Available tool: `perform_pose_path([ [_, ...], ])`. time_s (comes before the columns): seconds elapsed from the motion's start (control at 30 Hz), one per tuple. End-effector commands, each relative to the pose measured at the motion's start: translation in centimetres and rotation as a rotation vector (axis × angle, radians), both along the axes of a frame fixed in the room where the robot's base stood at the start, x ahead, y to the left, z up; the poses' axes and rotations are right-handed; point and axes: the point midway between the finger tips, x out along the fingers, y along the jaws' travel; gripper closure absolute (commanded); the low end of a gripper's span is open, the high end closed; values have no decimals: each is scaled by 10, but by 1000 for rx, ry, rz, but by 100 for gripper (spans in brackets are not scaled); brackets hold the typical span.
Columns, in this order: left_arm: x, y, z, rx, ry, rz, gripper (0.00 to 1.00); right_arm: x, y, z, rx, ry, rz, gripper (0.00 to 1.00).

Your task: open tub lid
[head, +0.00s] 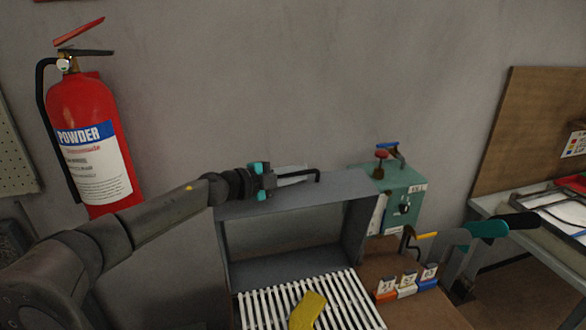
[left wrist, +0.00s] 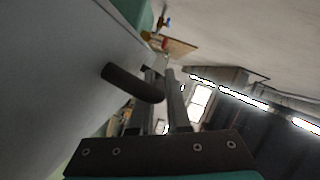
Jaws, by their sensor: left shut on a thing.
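A grey box (head: 340,190), seemingly the tub, stands at the centre in the head view, with a wide dark opening facing me. I cannot tell which part of it is the lid. A black bent handle (head: 305,174) shows at its top edge. My left gripper (head: 272,180), with teal parts, is at that edge, shut on the black handle. In the left wrist view the dark rounded handle (left wrist: 130,82) runs up to the gripper's fingers (left wrist: 166,100), beside a large grey panel (left wrist: 65,65). The fingers hide the contact. My right gripper is not in view.
A white slatted rack (head: 355,300) with a yellow piece (head: 307,310) lies in front of the box. A green unit (head: 402,195) stands close to its right. A red extinguisher (head: 90,140) is at left.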

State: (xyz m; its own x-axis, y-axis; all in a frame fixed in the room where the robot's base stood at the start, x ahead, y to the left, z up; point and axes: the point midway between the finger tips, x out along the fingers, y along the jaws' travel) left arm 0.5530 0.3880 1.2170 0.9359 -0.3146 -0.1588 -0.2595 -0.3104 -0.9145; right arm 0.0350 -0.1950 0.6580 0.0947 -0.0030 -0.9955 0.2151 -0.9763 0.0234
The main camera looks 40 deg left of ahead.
Motion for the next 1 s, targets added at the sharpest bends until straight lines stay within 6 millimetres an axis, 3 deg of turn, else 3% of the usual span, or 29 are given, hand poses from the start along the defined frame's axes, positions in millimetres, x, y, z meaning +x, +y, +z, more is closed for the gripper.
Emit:
perform_pose_path([
  [0.37, -1, -2, 0, 9, -6, -3, 100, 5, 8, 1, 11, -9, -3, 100],
  [0.4, -1, -2, 0, 9, -6, -3, 81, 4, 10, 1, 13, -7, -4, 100],
  [0.5, -1, -2, 0, 9, -7, -2, 73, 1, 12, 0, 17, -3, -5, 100],
  [0.8, -2, -1, 1, 9, -6, -2, 73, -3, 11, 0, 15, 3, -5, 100],
  [1.0, -14, 3, 0, 9, -4, 0, 73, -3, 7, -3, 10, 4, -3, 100],
])
